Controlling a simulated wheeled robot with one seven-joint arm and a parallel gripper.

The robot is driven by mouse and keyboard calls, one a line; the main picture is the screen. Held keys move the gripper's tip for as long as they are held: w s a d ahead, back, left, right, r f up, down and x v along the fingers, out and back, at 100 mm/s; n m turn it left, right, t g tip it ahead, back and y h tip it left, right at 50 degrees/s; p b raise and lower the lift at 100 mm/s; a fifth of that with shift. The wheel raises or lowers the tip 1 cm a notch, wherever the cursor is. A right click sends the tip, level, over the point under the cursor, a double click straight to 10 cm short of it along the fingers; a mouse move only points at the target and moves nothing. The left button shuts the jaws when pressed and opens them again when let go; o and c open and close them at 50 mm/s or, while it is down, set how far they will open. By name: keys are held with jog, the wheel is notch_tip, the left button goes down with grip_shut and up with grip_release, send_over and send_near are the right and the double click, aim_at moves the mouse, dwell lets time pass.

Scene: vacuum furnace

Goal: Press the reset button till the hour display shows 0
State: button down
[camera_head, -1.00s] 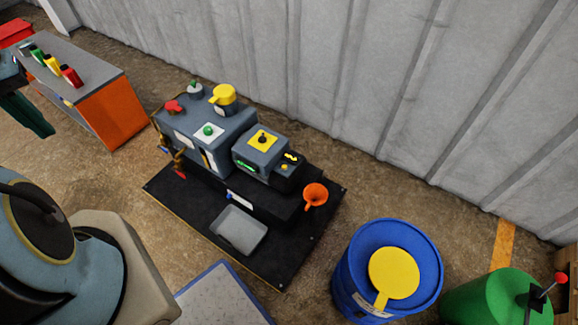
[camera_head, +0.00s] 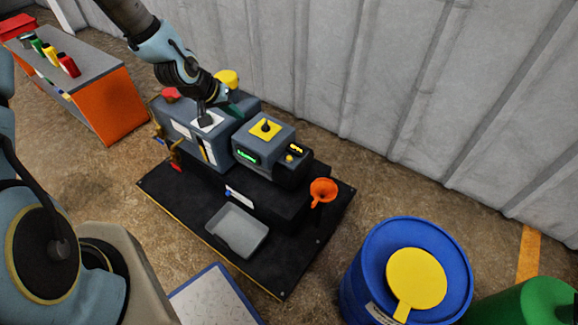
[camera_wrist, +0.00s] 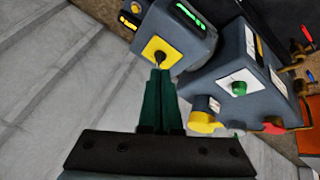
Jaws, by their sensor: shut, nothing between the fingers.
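The display's digits are too small to read. My gripper (camera_wrist: 160,72) is shut and empty; its dark green fingers point toward the black knob on a yellow plate (camera_wrist: 161,51). In the head view my gripper (camera_head: 234,110) hangs over the larger grey box, left of the black box and apart from the button.
A green display (camera_head: 246,155) glows beside the yellow plate (camera_head: 265,128). A wall (camera_head: 400,90) runs behind the machine.

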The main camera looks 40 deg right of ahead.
aim_at(289, 158)
jog(key=s+d+f+g+h+b, duration=0.1)
jog(key=s+d+f+h+b, duration=0.1)
jog(key=s+d+f, duration=0.6)
jog(key=d, duration=0.3)
jog(key=shift+d+m+g+h+b, duration=0.2)
jog(key=shift+m+g+h+b, duration=0.15)
jog(key=shift+m+g+h, duration=0.05)
jog(key=shift+f, duration=0.1)
jog(key=shift+f+b, duration=3.15)
jog(key=shift+f, duration=1.2)
jog(key=shift+f, duration=0.45)
